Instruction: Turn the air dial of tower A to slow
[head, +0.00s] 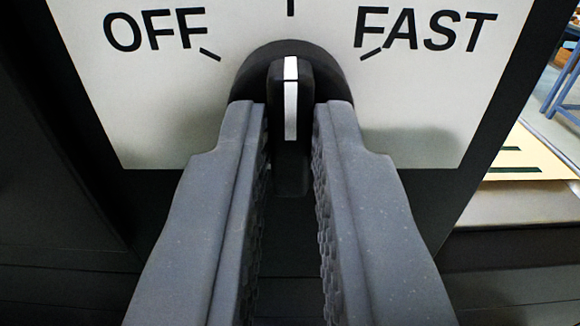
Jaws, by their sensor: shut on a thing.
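The air dial (290,66) is a black round knob with a raised grip bar and a white pointer line. It sits on a pale plate (160,110). The white line stands upright and points to the tick at the top middle, whose label is cut off by the picture's edge. "OFF" is printed at the left and "FAST" at the right, each with its own tick. My gripper (291,112) is shut on the dial's grip bar, one grey finger on each side. The fingers hide the dial's lower sides. No tower letter shows.
A dark frame surrounds the pale plate, with dark panels at the left and below.

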